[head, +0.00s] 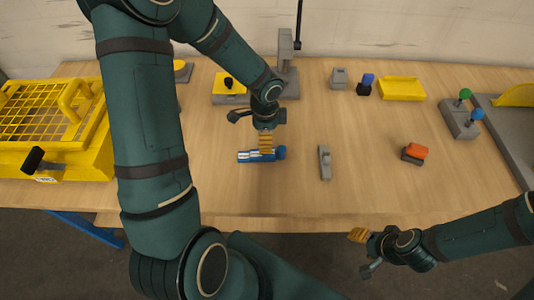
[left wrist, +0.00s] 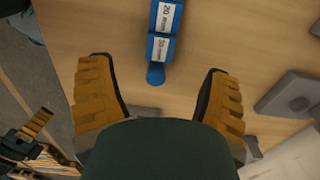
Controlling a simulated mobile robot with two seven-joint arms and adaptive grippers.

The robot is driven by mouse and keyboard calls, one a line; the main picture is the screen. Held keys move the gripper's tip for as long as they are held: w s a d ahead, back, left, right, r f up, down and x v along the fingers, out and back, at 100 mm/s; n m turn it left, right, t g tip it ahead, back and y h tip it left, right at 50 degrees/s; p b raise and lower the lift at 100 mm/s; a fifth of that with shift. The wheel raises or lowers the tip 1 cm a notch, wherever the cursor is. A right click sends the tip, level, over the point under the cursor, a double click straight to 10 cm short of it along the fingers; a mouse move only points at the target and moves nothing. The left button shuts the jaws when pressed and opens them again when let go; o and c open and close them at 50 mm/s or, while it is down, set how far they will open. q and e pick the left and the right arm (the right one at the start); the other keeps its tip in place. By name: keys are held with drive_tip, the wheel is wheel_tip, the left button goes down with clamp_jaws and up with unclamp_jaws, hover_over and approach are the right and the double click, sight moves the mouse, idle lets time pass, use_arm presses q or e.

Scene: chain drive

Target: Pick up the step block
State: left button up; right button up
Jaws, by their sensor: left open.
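The step block (head: 246,156) appears to be the blue labelled piece lying on the table in front of me. In the left wrist view, the step block (left wrist: 165,20) shows white labels, one reading 20 mm, and a rounded blue end. My left gripper (head: 265,143) is over the block in the head view and partly covers it. In the left wrist view, the open left gripper (left wrist: 155,75) has its fingers apart on both sides of the rounded end, with nothing held. My right gripper (head: 357,235) is off the table's front edge, and its opening is unclear.
A grey bar part (head: 325,163) lies right of the block, with an orange-topped piece (head: 416,152) farther right. A yellow basket (head: 50,125) stands at left. Behind are a grey stand (head: 286,55) and a yellow tray (head: 401,89). The front middle of the table is clear.

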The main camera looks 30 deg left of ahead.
use_arm(q)
wheel_tip(320, 180, down, 3)
drive_tip(key=shift+w+f+b, duration=0.1)
drive_tip(key=shift+w+b, duration=0.05)
drive_tip(key=shift+b, duration=0.15)
drive_tip(key=shift+f, duration=0.75)
wheel_tip(320, 180, down, 5)
drive_tip(key=shift+r+b, duration=0.2)
drive_tip(key=shift+b, duration=0.7)
